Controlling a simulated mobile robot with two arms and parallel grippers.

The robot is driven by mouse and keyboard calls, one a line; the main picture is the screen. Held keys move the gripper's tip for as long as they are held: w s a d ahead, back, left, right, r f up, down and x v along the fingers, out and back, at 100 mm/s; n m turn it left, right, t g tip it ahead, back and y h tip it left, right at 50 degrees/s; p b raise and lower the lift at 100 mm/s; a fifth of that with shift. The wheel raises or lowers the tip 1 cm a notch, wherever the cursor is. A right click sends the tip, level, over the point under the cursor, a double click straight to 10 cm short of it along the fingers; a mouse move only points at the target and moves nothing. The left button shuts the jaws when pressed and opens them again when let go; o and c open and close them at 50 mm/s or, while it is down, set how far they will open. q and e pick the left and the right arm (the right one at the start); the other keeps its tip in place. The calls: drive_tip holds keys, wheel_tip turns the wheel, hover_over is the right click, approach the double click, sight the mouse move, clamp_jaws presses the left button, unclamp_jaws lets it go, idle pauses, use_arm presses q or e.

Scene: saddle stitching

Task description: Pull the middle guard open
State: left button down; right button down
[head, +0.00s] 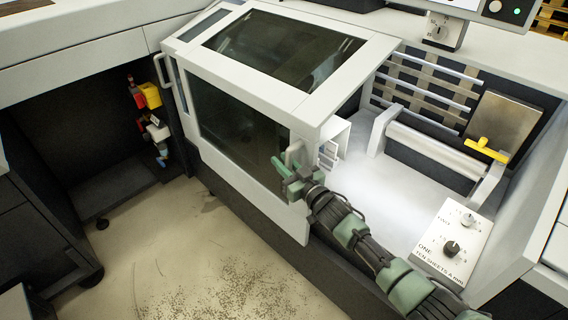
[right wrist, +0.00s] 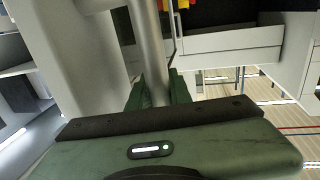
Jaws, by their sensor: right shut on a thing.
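The middle guard, a white-framed cover with dark windows on its top (head: 285,45) and front (head: 235,125), stands on the machine left of the open bay. A pale upright handle (head: 295,153) sits near the right edge of its front. My right gripper (head: 290,172) is at this handle, shut on it. In the right wrist view a grey upright bar (right wrist: 146,45) runs down between the green fingers (right wrist: 152,90), whose tips are partly hidden behind the gripper body. My left gripper is in neither view.
A second handle (head: 161,70) is at the far left. The floor (head: 190,260) in front is clear.

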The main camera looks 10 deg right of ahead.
sight(291, 170)
drive_tip(key=shift+r, duration=0.1)
drive_tip(key=c, duration=1.3)
unclamp_jaws()
drive_tip(key=shift+s, duration=0.1)
drive_tip(key=v, duration=0.7)
drive_tip(key=shift+s+d, duration=0.15)
drive_tip(key=shift+s, duration=0.15)
